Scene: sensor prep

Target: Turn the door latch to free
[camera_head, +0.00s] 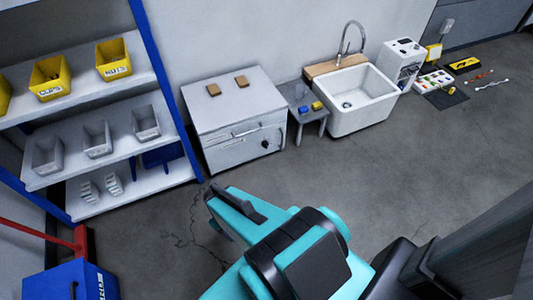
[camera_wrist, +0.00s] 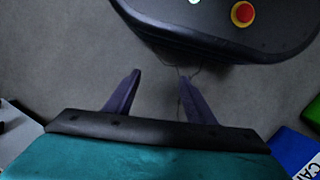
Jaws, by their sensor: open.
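A white cabinet (camera_head: 238,120) stands against the back wall in the head view. Its front has a bar handle (camera_head: 245,132) and a small dark knob (camera_head: 265,144) at the right, which looks like the door latch. The knob is too small to tell its turn position. My gripper (camera_wrist: 160,75) is open in the wrist view, with two dark fingers apart and nothing between them but bare floor. My teal arm fills the lower middle of the head view, well in front of the cabinet and apart from it. The latch does not show in the wrist view.
A shelf rack (camera_head: 100,150) with yellow and grey bins stands left of the cabinet. A small grey table (camera_head: 308,114) and a white sink (camera_head: 362,117) stand to its right. A blue box (camera_head: 70,282) is at lower left. The floor before the cabinet is clear.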

